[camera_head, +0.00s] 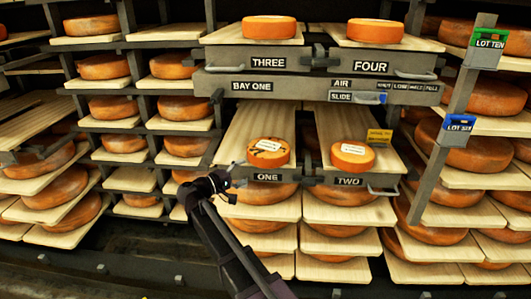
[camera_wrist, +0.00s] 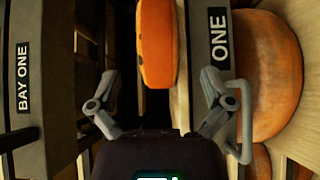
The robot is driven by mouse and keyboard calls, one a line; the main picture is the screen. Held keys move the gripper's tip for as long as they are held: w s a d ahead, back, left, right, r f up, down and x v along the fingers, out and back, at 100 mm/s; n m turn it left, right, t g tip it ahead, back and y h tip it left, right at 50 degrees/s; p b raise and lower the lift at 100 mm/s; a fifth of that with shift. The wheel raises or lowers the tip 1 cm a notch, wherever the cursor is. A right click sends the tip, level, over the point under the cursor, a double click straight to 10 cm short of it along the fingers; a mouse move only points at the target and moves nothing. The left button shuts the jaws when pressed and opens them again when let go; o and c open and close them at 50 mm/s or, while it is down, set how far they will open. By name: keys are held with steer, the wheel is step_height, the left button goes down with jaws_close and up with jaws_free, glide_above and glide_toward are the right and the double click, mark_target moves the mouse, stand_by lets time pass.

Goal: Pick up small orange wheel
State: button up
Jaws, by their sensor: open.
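A small orange wheel (camera_head: 268,152) with a pale label and dark patches on top sits on the pulled-out board marked ONE (camera_head: 245,135). A second small orange wheel (camera_head: 352,155) with a pale label sits on board TWO (camera_head: 325,125). My gripper (camera_head: 233,172) is at the front left corner of board ONE, left of the first wheel. In the wrist view, my gripper (camera_wrist: 162,92) is open, with nothing between its fingers. An orange wheel (camera_wrist: 158,45) beside the ONE plate shows ahead, beyond the fingertips; this view is turned sideways.
Small wheels also sit on boards THREE (camera_head: 269,28) and FOUR (camera_head: 375,31). The BAY ONE beam (camera_head: 310,84) crosses above boards ONE and TWO. A metal handle (camera_wrist: 240,110) on the ONE front is close to my right-hand finger. A large wheel (camera_wrist: 265,70) lies below the board.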

mark_target(269, 153)
steer(key=shift+x, duration=2.7)
steer(key=shift+x, duration=2.6)
steer(key=shift+r, duration=0.15)
steer(key=c, duration=1.2)
steer(key=shift+o, duration=0.2)
steer(key=shift+r+p, duration=0.25)
steer(key=shift+p, duration=0.2)
steer(key=shift+r+p, duration=1.55)
steer(key=shift+r, duration=0.05)
steer(key=s+a+r+p, duration=0.1)
steer(key=s, duration=1.5)
steer(key=shift+a+r, duration=0.2)
steer(key=shift+a, duration=0.1)
